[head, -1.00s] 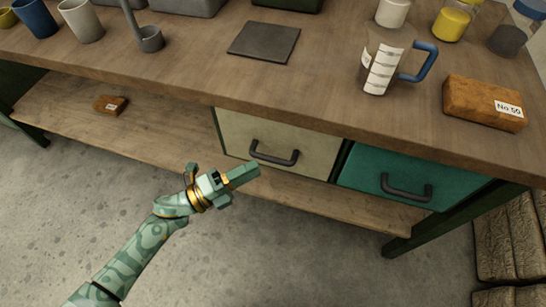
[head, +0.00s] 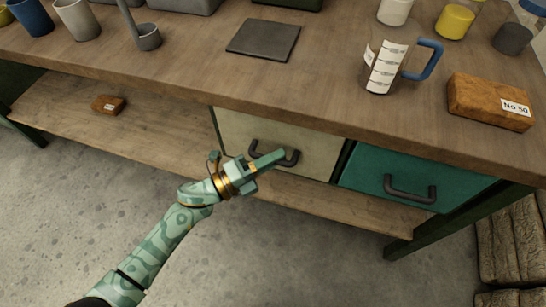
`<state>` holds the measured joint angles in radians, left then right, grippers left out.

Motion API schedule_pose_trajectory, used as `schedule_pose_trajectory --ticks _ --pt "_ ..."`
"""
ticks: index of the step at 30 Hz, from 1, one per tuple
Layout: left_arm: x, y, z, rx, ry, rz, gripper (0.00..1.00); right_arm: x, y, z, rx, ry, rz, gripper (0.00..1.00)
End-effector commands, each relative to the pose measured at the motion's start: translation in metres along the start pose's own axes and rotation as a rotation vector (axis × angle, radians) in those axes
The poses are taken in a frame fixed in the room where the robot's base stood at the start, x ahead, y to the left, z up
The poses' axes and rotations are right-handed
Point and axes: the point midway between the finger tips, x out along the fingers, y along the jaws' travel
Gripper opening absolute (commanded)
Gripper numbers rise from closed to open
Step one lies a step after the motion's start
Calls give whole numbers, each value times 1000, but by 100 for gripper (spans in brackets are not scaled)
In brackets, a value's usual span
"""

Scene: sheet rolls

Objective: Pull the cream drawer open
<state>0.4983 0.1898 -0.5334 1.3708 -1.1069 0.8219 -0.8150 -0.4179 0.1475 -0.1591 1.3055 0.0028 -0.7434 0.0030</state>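The cream drawer (head: 308,141) sits under the front edge of the wooden workbench. Its front looks flush with the bench, so it appears closed. Its dark bar handle (head: 290,160) is partly covered by my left gripper. My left gripper (head: 272,160), green with a gold band, has its fingertips at the handle, overlapping its left and middle part. I cannot tell whether the fingers are around the handle or only in front of it, nor whether they are open or shut. My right gripper is not in view.
A teal drawer (head: 405,182) with its own handle sits to the right. A measuring jug (head: 384,68) with a blue handle, a brown block (head: 490,101) and a dark square plate (head: 264,40) are on the bench top. A lower shelf (head: 150,145) runs below.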

Motion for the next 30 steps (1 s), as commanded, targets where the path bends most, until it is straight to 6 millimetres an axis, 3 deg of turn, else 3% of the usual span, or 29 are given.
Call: schedule_pose_trajectory --ticks 5,11,18,30 --pt "-5 -1 -5 1 0 2 0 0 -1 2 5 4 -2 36" --pt "-24 -8 -24 0 0 4 0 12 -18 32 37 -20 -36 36" --pt "-66 -21 -66 1 1 6 0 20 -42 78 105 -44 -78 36" --pt "-141 -40 -140 -1 1 6 0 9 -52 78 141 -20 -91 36"
